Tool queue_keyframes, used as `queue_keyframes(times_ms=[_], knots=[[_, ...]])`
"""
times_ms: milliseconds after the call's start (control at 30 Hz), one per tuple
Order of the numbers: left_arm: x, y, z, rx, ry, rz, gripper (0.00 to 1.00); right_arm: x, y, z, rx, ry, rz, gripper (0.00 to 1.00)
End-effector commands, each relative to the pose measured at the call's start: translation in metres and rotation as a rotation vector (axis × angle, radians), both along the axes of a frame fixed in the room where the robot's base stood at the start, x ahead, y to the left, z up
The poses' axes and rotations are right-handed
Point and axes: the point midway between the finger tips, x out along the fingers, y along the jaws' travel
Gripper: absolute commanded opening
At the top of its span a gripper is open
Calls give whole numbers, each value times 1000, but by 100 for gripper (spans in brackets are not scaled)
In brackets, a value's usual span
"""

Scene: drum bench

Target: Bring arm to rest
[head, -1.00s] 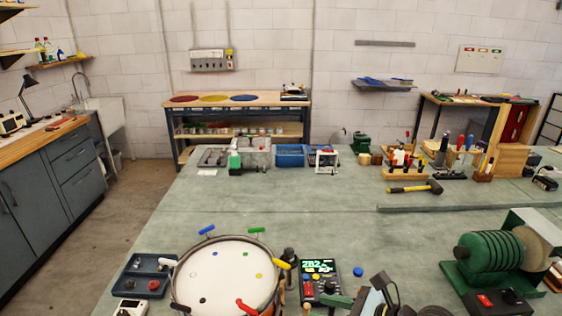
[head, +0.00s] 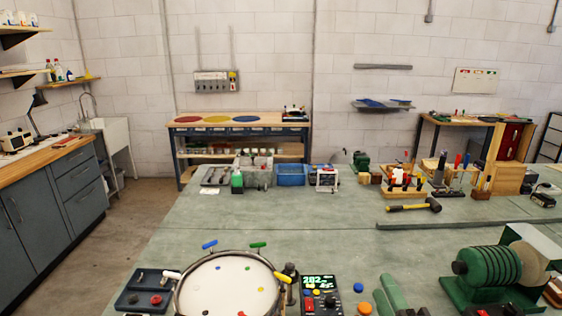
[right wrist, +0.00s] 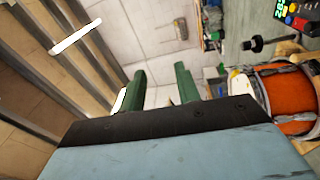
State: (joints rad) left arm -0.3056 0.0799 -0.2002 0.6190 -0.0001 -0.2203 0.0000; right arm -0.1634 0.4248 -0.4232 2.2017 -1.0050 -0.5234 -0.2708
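My right gripper (head: 384,286) shows at the bottom edge of the head view, right of the drum and the small control box. Its two green fingers point up and away over the bench. In the right wrist view the fingers (right wrist: 160,78) stand apart with nothing between them. The drum (head: 229,284) has a white head and colored lugs around its rim, and sits at the bottom of the head view. Its orange shell (right wrist: 290,95) shows at the right of the wrist view. My left gripper is not in view.
The control box (head: 320,294) has a lit display. A blue button (head: 358,287) lies beside it. A green ribbed machine (head: 492,272) stands at the right. A mallet (head: 414,207) lies farther back. The middle of the bench (head: 270,220) is clear.

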Motion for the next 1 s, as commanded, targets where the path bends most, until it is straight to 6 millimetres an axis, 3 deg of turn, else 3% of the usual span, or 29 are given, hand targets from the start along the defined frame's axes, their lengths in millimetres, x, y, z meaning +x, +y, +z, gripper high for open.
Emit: queue_keyframes(times_ms=[100,233,400,667,1000], knots=[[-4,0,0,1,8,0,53,-25,-42,-47,363,265,-222,33],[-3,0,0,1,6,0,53,-70,-63,-102,674,552,-434,33],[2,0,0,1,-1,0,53,-131,-61,-149,928,851,-625,33],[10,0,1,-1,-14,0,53,-218,-37,-178,1160,1227,-822,33],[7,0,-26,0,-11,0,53,-207,-33,-293,1144,1274,-851,33]])
